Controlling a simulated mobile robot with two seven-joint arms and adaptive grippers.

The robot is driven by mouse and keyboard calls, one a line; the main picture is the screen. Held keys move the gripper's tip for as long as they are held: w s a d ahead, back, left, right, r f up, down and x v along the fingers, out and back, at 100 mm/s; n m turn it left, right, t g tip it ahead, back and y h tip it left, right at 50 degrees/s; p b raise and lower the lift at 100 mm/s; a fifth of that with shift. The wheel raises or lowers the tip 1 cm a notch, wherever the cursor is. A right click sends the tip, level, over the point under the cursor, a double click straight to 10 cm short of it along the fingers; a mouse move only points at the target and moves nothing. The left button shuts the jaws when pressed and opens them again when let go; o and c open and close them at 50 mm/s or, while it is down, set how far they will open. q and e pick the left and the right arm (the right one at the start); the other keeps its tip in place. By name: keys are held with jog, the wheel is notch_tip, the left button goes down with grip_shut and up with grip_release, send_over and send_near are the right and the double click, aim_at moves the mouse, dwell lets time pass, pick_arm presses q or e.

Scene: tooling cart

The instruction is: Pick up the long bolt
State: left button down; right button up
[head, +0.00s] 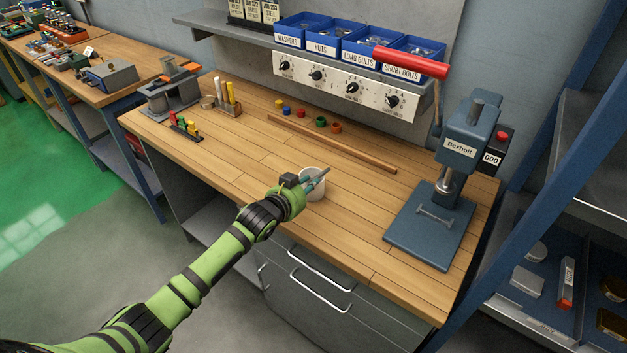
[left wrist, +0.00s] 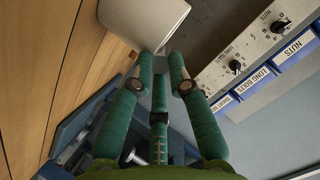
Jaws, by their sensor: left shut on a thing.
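A long bar-like bolt (head: 435,218) lies on the blue base plate of the press, at the right of the bench in the head view. A blue bin labelled long bolts (head: 359,58) sits on the shelf; its label also shows in the left wrist view (left wrist: 257,84). My left gripper (head: 318,179) is over the middle front of the bench, well left of the bolt. Its green fingers are shut on the rim of a white cup (head: 311,190), which shows large in the left wrist view (left wrist: 140,18). My right gripper is not in view.
The blue press (head: 467,140) stands at the right end of the bench. A long wooden strip (head: 335,145) and several small coloured rings lie behind the cup. The bench front (head: 350,235) between cup and press is clear. Blue shelving rises at the right.

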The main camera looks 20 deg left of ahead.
pick_arm(q)
jog(key=shift+r, duration=0.1)
jog(key=s+d+r+b, duration=0.1)
jog(key=s+r+b, duration=0.2)
jog(key=s+r, duration=0.7)
jog(key=shift+s+d+r, duration=0.35)
jog(key=shift+s+r, duration=0.05)
jog(key=shift+s, duration=0.4)
